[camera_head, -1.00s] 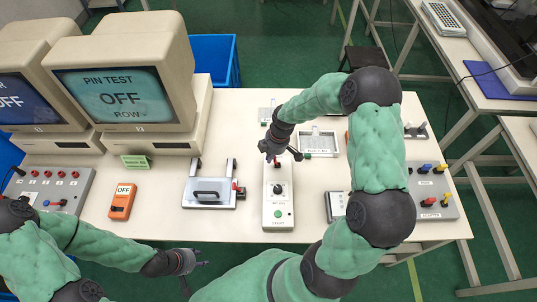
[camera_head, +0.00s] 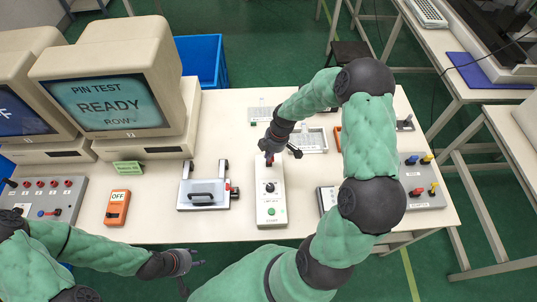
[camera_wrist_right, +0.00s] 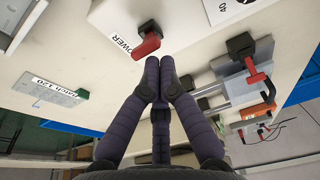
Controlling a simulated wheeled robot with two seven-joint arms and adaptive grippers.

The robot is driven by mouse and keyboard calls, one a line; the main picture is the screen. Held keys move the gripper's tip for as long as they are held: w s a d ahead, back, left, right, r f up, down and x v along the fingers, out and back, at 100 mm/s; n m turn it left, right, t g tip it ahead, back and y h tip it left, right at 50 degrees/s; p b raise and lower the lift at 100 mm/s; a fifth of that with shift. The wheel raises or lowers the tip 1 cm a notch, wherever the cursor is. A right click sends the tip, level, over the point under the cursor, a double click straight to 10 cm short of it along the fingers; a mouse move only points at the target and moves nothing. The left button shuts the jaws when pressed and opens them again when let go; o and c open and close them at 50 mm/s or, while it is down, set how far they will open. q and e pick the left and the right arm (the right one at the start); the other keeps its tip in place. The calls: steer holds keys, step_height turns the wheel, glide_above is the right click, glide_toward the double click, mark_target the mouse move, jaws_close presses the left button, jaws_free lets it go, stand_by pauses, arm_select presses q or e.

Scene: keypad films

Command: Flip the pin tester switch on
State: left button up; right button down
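The pin tester (camera_head: 271,211) is a white upright-looking box on the table, with a black knob and a green START button. Its red power switch (camera_wrist_right: 148,44) sits by the POWER label in the right wrist view; in the head view it is partly hidden under my right gripper (camera_head: 270,154). My right gripper (camera_wrist_right: 160,72) has its dark fingers together and empty, with the tips close to the red lever; contact is not clear. The monitor (camera_head: 105,102) reads PIN TEST READY. My left gripper (camera_head: 194,275) is open and empty at the table's front edge.
A clamp fixture (camera_head: 203,194) stands left of the tester, and an orange meter (camera_head: 117,208) reading OFF lies further left. A small tray (camera_head: 310,140) lies behind the tester.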

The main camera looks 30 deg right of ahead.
steer(key=shift+r+p, duration=0.45)
steer(key=shift+r, duration=0.3)
arm_select(q)
steer(key=shift+r, duration=0.5)
arm_select(e)
steer(key=shift+w+a+r, duration=0.2)
steer(key=shift+w+a, duration=0.1)
steer(key=shift+a, duration=0.15)
arm_select(q)
steer(key=shift+p+v, duration=1.05)
steer(key=shift+v, duration=0.1)
arm_select(e)
steer(key=s+d+v, duration=0.1)
steer(key=v, duration=0.8)
steer(key=shift+d, duration=0.25)
arm_select(q)
steer(key=shift+a+f, duration=0.1)
steer(key=shift+a, duration=0.05)
arm_select(e)
steer(key=shift+f, duration=0.15)
